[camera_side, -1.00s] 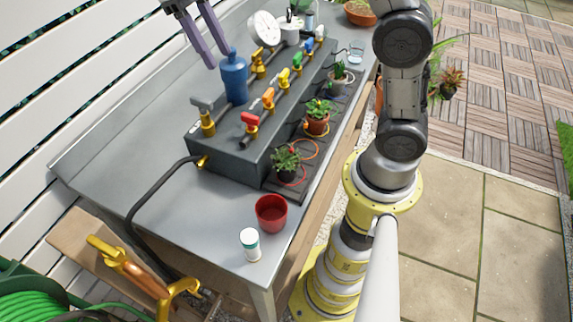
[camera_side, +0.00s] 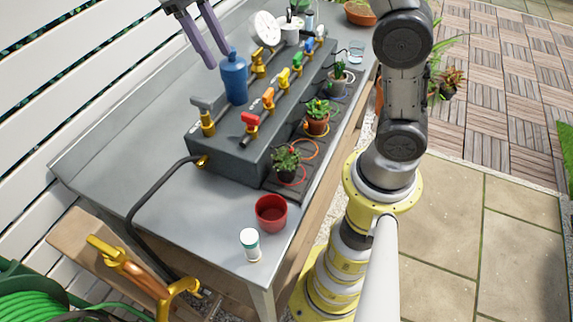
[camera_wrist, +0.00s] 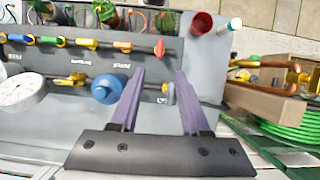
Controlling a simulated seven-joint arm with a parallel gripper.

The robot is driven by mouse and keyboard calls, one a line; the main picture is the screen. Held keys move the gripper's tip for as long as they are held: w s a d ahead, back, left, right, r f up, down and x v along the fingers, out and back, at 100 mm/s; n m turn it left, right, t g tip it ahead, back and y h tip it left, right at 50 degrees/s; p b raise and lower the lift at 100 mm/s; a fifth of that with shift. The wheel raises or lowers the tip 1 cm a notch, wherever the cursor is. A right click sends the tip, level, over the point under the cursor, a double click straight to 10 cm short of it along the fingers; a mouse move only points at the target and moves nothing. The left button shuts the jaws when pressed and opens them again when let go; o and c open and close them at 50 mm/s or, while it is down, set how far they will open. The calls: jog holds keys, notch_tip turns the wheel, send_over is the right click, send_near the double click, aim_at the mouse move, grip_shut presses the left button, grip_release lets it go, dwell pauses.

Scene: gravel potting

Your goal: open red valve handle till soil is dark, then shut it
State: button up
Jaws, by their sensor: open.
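The red valve handle (camera_side: 250,121) sits at the near end of a row of coloured valves on the grey manifold box (camera_side: 228,160). It also shows in the wrist view (camera_wrist: 159,48), ahead of the fingers. My gripper (camera_side: 215,52) is open and empty, above the back of the bench by the blue bottle; in the wrist view its purple fingers (camera_wrist: 158,82) are spread apart, clear of the red handle. The nearest potted plant (camera_side: 287,163) stands in front of the red valve, with a red ring at its base. Its soil is mostly hidden by leaves, so its shade cannot be told.
A blue bottle (camera_side: 234,78) stands behind the valves, near my fingers. A grey-handled brass tap (camera_side: 205,115) is at the box's near end. A red pot (camera_side: 271,212) and a white-and-green container (camera_side: 250,244) stand near the bench's front. The bench's left part is clear.

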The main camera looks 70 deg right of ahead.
jog(key=o, duration=0.5)
jog(key=shift+n, duration=0.3)
jog(key=shift+c, duration=0.2)
jog(key=shift+o, duration=0.4)
jog(key=shift+w+d+f+n, duration=0.15)
jog(key=shift+d+n, duration=0.05)
jog(key=shift+n, duration=0.3)
jog(key=n+t+h, duration=0.4)
jog(key=n+h, duration=0.1)
jog(key=n, duration=1.1)
send_near(250, 115)
jog(key=shift+y, duration=0.3)
jog(key=x, duration=0.8)
jog(key=shift+d+f, duration=0.1)
jog(key=shift+d, duration=0.15)
jog(key=shift+c, duration=0.3)
grip_shut()
